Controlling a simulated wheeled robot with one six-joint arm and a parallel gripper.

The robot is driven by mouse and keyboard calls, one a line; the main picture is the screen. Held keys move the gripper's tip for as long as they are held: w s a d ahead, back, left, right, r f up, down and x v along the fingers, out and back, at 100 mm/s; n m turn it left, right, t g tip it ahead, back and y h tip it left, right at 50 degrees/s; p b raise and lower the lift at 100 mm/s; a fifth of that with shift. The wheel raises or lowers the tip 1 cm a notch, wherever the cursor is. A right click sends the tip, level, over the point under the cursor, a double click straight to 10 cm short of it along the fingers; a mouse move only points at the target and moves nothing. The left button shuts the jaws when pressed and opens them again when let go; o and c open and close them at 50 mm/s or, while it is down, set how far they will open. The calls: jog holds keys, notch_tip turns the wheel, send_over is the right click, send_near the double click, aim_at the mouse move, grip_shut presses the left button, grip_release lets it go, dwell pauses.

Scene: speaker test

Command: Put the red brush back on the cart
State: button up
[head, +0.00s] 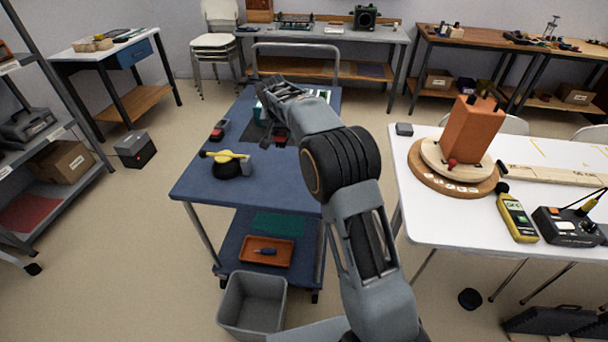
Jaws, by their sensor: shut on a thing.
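The blue cart (203,190) stands in the middle of the head view, with a flat top and a lower shelf. The rest is hidden by my gripper and arm. I cannot tell whether the brush touches the cart top.
On the cart top are a yellow-and-black tool (226,157) and a small dark and red item (219,130). An orange tray (266,251) lies on the lower shelf. A grey bin (252,303) stands in front. A white table (425,235) with several items is at right.

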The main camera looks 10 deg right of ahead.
jog(key=s+d+f, duration=0.1)
jog(key=s+f, duration=0.1)
jog(key=s+d+f+b, duration=0.1)
jog(key=s+d+f, duration=0.1)
jog(key=s+d+f+b, duration=0.1)
jog(key=s+f, duration=0.1)
jog(key=shift+s+d+f, duration=0.2)
jog(key=shift+d+f, duration=0.05)
jog(key=shift+d, duration=0.05)
jog(key=shift+s+d+f, duration=0.3)
jog(key=shift+s+f, duration=0.15)
jog(key=shift+f, duration=0.2)
jog(key=shift+f+b, duration=0.35)
jog(key=shift+f, duration=1.15)
jog(key=shift+f, duration=0.1)
jog(key=o, duration=0.9)
